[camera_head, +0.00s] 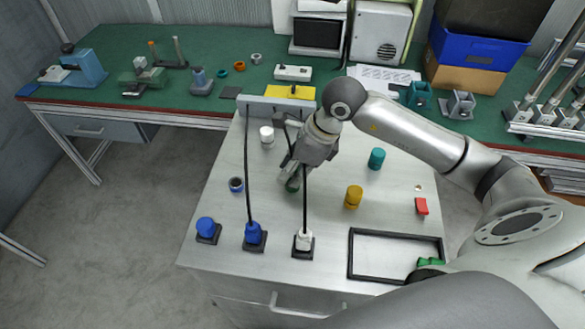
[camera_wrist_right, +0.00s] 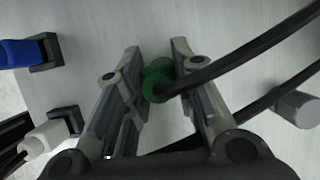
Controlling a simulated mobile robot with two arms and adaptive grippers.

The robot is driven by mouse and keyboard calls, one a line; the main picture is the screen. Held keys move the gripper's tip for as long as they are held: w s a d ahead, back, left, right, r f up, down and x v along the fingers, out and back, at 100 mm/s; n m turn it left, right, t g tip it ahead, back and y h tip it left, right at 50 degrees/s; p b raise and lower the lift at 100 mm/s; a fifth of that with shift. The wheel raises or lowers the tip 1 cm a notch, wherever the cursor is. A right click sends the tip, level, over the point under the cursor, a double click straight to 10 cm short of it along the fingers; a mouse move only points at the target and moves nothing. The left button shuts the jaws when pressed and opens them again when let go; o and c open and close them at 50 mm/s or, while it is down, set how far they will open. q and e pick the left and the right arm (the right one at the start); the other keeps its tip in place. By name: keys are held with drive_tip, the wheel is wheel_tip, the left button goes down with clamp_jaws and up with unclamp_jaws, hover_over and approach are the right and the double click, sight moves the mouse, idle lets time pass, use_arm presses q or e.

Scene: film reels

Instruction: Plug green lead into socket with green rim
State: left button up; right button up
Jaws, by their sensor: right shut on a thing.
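My right gripper (camera_head: 291,177) is over the middle of the grey cabinet top, shut on the green lead (camera_head: 293,185). In the right wrist view the green plug end (camera_wrist_right: 155,72) sits between the two fingertips (camera_wrist_right: 157,62), with a black cable running off to the right. A socket with a green rim cannot be made out. A green object (camera_head: 431,262) shows at the black frame's lower right corner, partly hidden by my arm; I cannot tell what it is. My left gripper is out of view.
A blue lead (camera_head: 253,234) and a white lead (camera_head: 304,239) stand in black bases, beside a blue-capped block (camera_head: 206,228).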

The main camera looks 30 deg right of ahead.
drive_tip(key=shift+f, duration=0.3)
drive_tip(key=o, duration=0.7)
drive_tip(key=shift+o, duration=0.2)
drive_tip(key=shift+r, duration=0.15)
drive_tip(key=p+v, duration=0.4)
drive_tip(key=v, duration=0.6)
drive_tip(key=shift+s+r, duration=0.2)
drive_tip(key=shift+r, duration=0.15)
